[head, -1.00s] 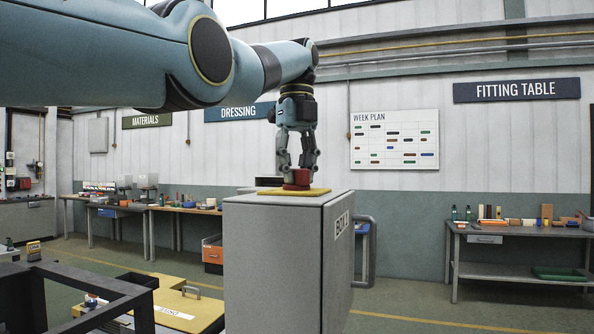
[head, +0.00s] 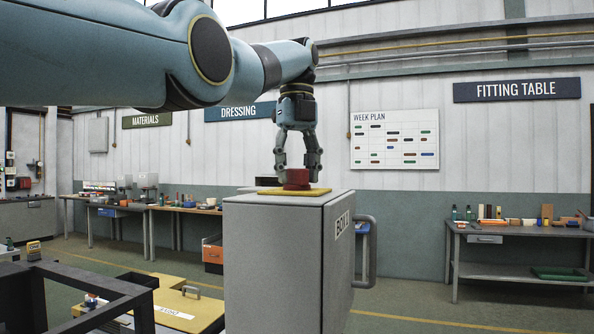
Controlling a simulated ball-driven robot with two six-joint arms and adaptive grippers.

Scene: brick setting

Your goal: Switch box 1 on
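Box 1 (head: 270,262) is a tall grey cabinet labelled "BOX 1" on its right face, with a grey bar handle (head: 369,250) on that side. On its top lies a yellow plate (head: 262,196) that carries a round red knob (head: 297,179). My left gripper (head: 298,171) points straight down over the knob. Its fingers are spread apart, with the fingertips at about the height of the knob's top. I cannot tell whether a finger touches the knob. My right gripper does not show.
A yellow-lidded case (head: 187,305) and a dark frame (head: 80,290) stand low at the left. A workbench (head: 500,231) with bottles and blocks is at the right wall. Benches (head: 150,206) line the back left. The floor right of the box is clear.

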